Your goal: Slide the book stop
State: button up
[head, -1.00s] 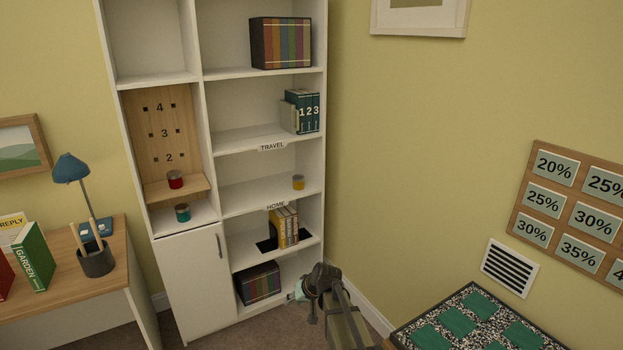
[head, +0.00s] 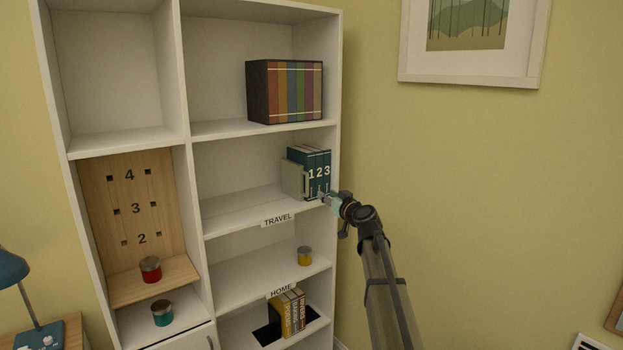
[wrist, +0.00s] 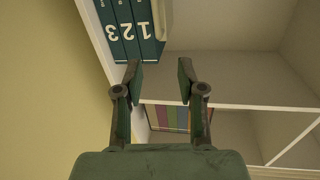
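A pale grey-beige book stop (head: 292,179) stands upright on the TRAVEL shelf (head: 245,207), against the left side of teal books (head: 318,172) numbered 1, 2, 3. In the wrist view the books (wrist: 122,30) appear upside down, with the book stop (wrist: 161,16) beside them at the top. My gripper (head: 326,197) is in front of the shelf's right end, near the lower front of the books. In the wrist view my gripper (wrist: 159,80) has its two fingers apart with nothing between them.
The TRAVEL shelf is clear left of the book stop. The bookcase's right upright (head: 333,110) is close to my gripper. A yellow tin (head: 305,256) stands on the shelf below. A boxed row of books (head: 285,92) is above. Red (head: 150,269) and teal (head: 162,313) tins stand left.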

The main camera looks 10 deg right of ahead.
jog(key=shift+n, duration=0.4)
jog(key=p+x, duration=0.1)
jog(key=x, duration=0.4)
jog(key=p+x, duration=0.2)
jog(key=x, duration=0.3)
jog(key=r+p+x, duration=0.1)
jog(key=p+x, duration=0.1)
jog(key=x, duration=0.3)
jog(key=shift+w+d, duration=0.15)
jog(key=shift+w, duration=0.15)
jog(key=shift+w+a+f+p, duration=0.2)
jog(key=shift+w+p, duration=0.1)
jog(key=shift+w, duration=0.35)
grip_shut()
